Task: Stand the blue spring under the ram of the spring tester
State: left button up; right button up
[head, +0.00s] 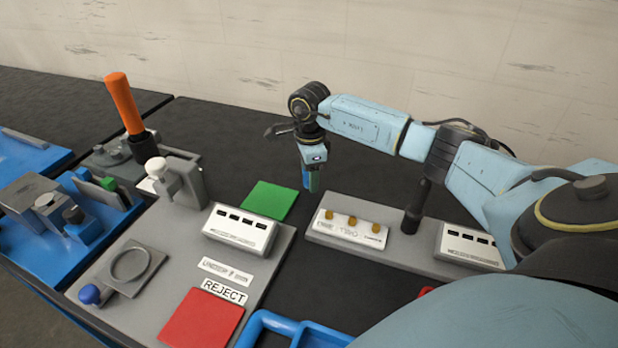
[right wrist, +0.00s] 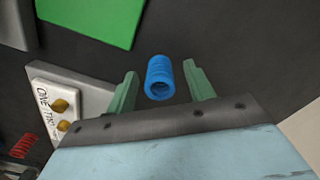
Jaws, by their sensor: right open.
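The blue spring (right wrist: 160,78) shows in the right wrist view as a short coiled cylinder with its open end partly facing the camera. My right gripper (right wrist: 160,72) is open, with one green finger on each side of the spring and a visible gap to each. In the head view the right gripper (head: 313,184) points down behind the labelled grey stand, with a bit of blue at its fingers. A grey lever device with an orange handle (head: 124,103) stands at the left and may be the spring tester; its ram is not clearly visible. My left gripper is not in view.
A grey stand with brass knobs (head: 350,232) is nearer me. A blue tray (head: 262,326) lies in front. Dark table is bare around the spring.

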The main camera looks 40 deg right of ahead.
jog(key=c, duration=1.1)
notch_tip(320, 180, up, 10)
jog(key=shift+r+p, duration=0.1)
jog(key=shift+p, duration=0.3)
jog(key=shift+c, duration=0.2)
jog(key=s+a+n, duration=0.2)
jog(key=a+n, duration=0.5)
jog(key=s+a+n, duration=0.2)
jog(key=a+n, duration=0.4)
jog(key=n, duration=0.2)
jog(key=s+a+n, duration=0.2)
jog(key=a+n, duration=0.5)
jog(key=shift+a+f+n, duration=0.3)
jog(key=shift+a+f, duration=0.05)
jog(key=shift+s+a+n, duration=0.2)
jog(key=shift+n, duration=0.1)
jog(key=shift+f, duration=0.1)
